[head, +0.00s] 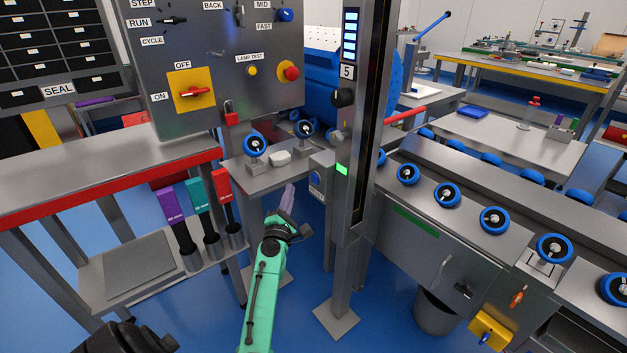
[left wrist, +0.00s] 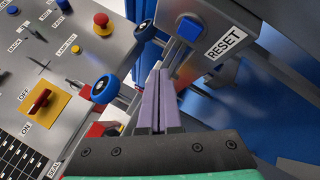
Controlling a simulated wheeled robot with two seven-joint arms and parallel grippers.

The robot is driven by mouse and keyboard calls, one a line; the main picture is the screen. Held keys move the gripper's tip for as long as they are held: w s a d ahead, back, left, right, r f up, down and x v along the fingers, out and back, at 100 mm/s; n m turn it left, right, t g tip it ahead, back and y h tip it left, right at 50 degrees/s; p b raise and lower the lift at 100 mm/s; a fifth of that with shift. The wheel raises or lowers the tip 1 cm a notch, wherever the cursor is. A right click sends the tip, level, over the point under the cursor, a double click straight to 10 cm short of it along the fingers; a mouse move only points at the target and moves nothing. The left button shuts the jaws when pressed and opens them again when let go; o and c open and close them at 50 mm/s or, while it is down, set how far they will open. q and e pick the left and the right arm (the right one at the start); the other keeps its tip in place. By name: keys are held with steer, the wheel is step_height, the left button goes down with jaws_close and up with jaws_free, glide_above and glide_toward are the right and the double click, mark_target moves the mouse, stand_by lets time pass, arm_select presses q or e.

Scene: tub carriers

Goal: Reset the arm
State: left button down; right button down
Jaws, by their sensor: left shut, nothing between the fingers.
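My left gripper (head: 288,198) is at the end of the green arm in the middle of the head view, with its pale purple fingers pointing up and away. In the left wrist view its fingers (left wrist: 162,90) lie together, with nothing between them. A blue button (left wrist: 189,28) on a grey box, beside a white RESET label (left wrist: 222,40), is just past the fingertips in that view. In the head view the grey box with the blue button (head: 316,180) stands to the right of the fingertips. I cannot tell whether they touch it. No right gripper shows.
A grey control panel (head: 220,60) with switches and a red knob hangs above. A tall post (head: 352,120) rises close to the right. Purple, teal and red handled tools (head: 198,195) stand at left.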

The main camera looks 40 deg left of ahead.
stand_by(0.6)
arm_select(q)
steer(key=s+d+f+m+g+h+p, duration=0.25)
steer(key=d+f+m, duration=0.25)
steer(key=f, duration=0.4)
steer(key=s+d+f+m+g+h+p, duration=0.2)
steer(key=d+f+m+h, duration=0.15)
steer(key=f+m, duration=0.35)
steer(key=s+d+f+m+g+h+p, duration=0.2)
steer(key=s+d+f+m+h, duration=0.15)
steer(key=d+f, duration=0.45)
steer(key=s+d+f+m+g+p, duration=0.2)
steer(key=s+f+m+g+p, duration=0.15)
steer(key=s+f+m, duration=0.6)
steer(key=s+f+m+g+p, duration=0.1)
steer(key=s+f+m+g, duration=0.2)
steer(key=s, duration=1)
steer(key=s+f+m+g, duration=0.4)
steer(key=s, duration=0.8)
steer(key=shift+s+a+m+p, duration=0.3)
steer(key=shift+s+a+p, duration=0.05)
steer(key=shift+s+p, duration=0.05)
steer(key=shift+s, duration=0.1)
